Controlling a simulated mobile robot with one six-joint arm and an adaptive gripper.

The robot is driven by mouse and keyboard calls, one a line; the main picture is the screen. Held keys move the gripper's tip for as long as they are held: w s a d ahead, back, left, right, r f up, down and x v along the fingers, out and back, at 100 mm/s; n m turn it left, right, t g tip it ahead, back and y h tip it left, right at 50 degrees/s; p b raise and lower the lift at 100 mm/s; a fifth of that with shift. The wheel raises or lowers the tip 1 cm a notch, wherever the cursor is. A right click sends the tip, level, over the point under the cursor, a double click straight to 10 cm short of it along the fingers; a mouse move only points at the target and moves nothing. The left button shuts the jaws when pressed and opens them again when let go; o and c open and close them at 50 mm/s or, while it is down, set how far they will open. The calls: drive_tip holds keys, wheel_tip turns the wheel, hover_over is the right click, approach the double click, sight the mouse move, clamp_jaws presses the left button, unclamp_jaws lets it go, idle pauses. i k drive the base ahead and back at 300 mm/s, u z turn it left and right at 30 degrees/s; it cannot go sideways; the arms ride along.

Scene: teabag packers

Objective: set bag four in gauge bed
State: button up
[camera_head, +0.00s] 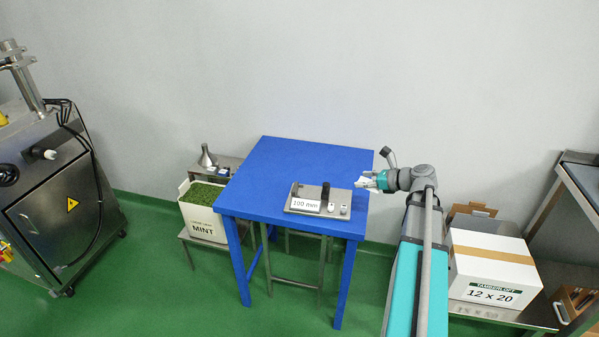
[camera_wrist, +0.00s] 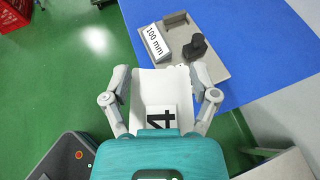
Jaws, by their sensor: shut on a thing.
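Bag four (camera_wrist: 156,90) is a flat white bag with a black "4" on a tag, seen in the wrist view between the fingers of my gripper (camera_wrist: 160,78). My gripper is shut on it. In the head view my gripper (camera_head: 374,181) is at the right edge of the blue table, with a bit of the white bag (camera_head: 363,182) showing at its tip. The gauge (camera_head: 338,197) is a grey metal plate on the table, just left of my gripper. It carries a "100 mm" sign and a black post; the wrist view shows it (camera_wrist: 207,63) beyond the bag.
The gauge stands near the front right of the blue table (camera_head: 290,160); the rest of the top is clear. A MINT box (camera_head: 204,226) and a metal funnel (camera_head: 207,157) stand to its left. A "12 x 20" carton (camera_head: 490,265) is at the right.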

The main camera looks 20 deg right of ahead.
sight(308, 193)
drive_tip(key=i, duration=0.85)
